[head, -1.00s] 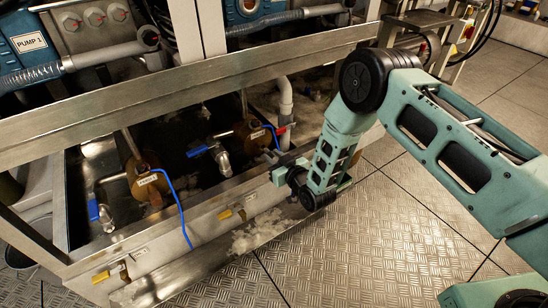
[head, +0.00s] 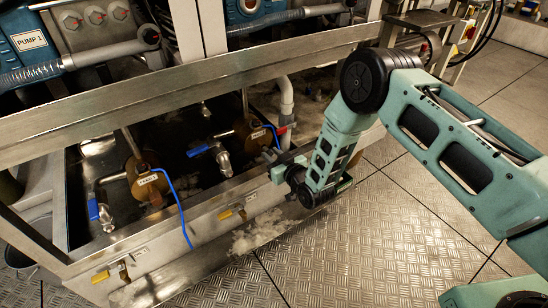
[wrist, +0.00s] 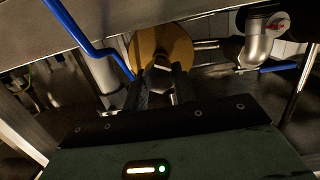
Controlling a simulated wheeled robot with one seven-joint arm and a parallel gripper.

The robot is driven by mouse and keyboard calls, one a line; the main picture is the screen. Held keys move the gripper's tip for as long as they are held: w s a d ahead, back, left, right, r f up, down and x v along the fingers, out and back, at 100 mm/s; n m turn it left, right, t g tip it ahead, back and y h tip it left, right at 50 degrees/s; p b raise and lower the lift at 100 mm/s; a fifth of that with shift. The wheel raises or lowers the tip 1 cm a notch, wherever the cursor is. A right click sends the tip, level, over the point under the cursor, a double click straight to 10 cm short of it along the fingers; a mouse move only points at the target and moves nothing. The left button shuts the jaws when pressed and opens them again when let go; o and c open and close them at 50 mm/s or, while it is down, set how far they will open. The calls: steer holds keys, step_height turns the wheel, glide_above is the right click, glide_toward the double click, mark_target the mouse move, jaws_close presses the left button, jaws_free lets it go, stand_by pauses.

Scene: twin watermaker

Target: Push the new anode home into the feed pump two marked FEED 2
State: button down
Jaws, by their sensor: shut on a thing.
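The right brass feed pump (head: 256,139) sits in the sunken tray, with a blue cable beside it. Its label is too small to read. In the wrist view its round brass face (wrist: 178,42) lies straight ahead of my fingers. My gripper (wrist: 158,86) is shut on the new anode (wrist: 160,66), a grey piece with a hex-shaped end. The anode stands in front of the brass face near its middle; how deep it sits cannot be told. In the head view my gripper (head: 277,163) reaches over the tray's front wall, and the anode is hidden.
A second brass pump (head: 147,183) stands to the left in the tray. A blue-handled valve (head: 213,152) sits between the pumps. A steel beam (head: 190,95) runs above, and the tray's front wall (head: 170,226) lies below. The blue cable (wrist: 85,38) passes close to my fingers.

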mark_target(269, 151)
steer(key=shift+r+b+x, duration=0.1)
steer(key=shift+b+x, duration=0.25)
steer(key=shift+x, duration=0.4)
steer(key=shift+r+b+x, duration=0.15)
steer(key=shift+b+x, duration=0.2)
steer(key=shift+x, duration=0.4)
steer(key=c, duration=1.1)
jaws_free()
steer(key=shift+o, duration=0.2)
steer(key=shift+s, duration=0.1)
steer(key=p+v, duration=0.5)
steer(key=v, duration=1.2)
steer(key=shift+d, duration=0.15)
steer(key=shift+f, duration=0.1)
